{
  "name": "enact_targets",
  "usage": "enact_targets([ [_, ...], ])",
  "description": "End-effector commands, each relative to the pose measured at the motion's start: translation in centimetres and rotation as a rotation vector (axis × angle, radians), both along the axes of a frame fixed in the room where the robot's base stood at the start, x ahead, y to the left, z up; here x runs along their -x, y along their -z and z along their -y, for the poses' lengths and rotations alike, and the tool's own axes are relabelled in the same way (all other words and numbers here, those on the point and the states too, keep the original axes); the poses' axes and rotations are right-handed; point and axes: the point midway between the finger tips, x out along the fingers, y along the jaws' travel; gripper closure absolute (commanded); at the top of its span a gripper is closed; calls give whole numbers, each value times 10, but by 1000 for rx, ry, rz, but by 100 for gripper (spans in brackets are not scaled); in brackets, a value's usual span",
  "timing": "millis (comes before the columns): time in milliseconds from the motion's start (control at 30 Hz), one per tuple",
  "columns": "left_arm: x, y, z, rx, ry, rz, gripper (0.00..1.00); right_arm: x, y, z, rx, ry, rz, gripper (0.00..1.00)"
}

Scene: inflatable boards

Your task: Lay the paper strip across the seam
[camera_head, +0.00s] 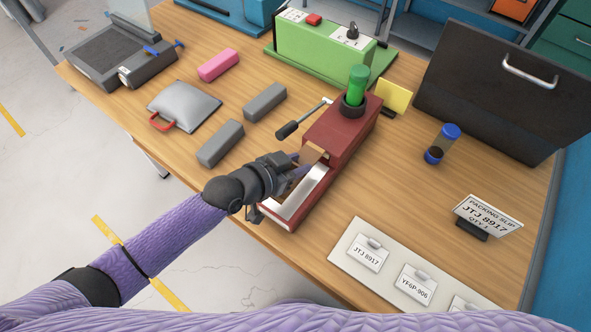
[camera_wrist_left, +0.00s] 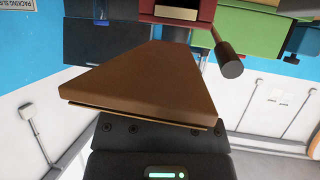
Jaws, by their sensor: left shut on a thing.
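My left gripper (camera_head: 299,164) is over the open channel of the red dispenser-like machine (camera_head: 338,132), shut on a brown paper strip (camera_head: 312,154). In the left wrist view the strip (camera_wrist_left: 145,85) fills the middle, wide at the near end and narrowing toward the red machine (camera_wrist_left: 178,12). I cannot tell whether its far end is still joined to the machine. The fingertips are hidden by the strip in the wrist view. I cannot make out the seam in either view. My right gripper is not in view.
The machine has a side lever (camera_head: 300,120) and green bottle (camera_head: 357,84). Grey blocks (camera_head: 220,143), a grey pouch (camera_head: 185,106) and a pink block (camera_head: 218,65) lie left. A label tray (camera_head: 340,262) is at front right; a black case (camera_head: 490,90) stands behind. Wood between is clear.

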Motion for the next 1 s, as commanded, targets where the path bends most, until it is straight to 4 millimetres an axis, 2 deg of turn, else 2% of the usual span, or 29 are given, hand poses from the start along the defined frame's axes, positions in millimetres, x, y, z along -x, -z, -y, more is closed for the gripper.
enact_targets([
  [33, 0, -17, 0, 0, 1, 3, 100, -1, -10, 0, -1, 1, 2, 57],
  [100, 0, -26, 0, 1, 0, 2, 100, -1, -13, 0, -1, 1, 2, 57],
  [300, -2, -32, -7, 0, -15, -1, 100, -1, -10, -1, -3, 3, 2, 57],
  [367, -5, -35, -19, 0, -34, 0, 100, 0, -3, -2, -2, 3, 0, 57],
  [500, -5, -58, -68, -3, -59, 1, 100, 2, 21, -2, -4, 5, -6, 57],
  [600, 9, -83, -101, -5, -18, 3, 100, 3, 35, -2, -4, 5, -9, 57],
  [700, 29, -104, -122, -7, 46, 1, 100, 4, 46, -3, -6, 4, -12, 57],
  [833, 48, -121, -134, -4, 109, 0, 100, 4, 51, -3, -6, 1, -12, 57],
  [1000, 53, -128, -136, 4, 125, 3, 100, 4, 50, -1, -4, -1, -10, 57],
])
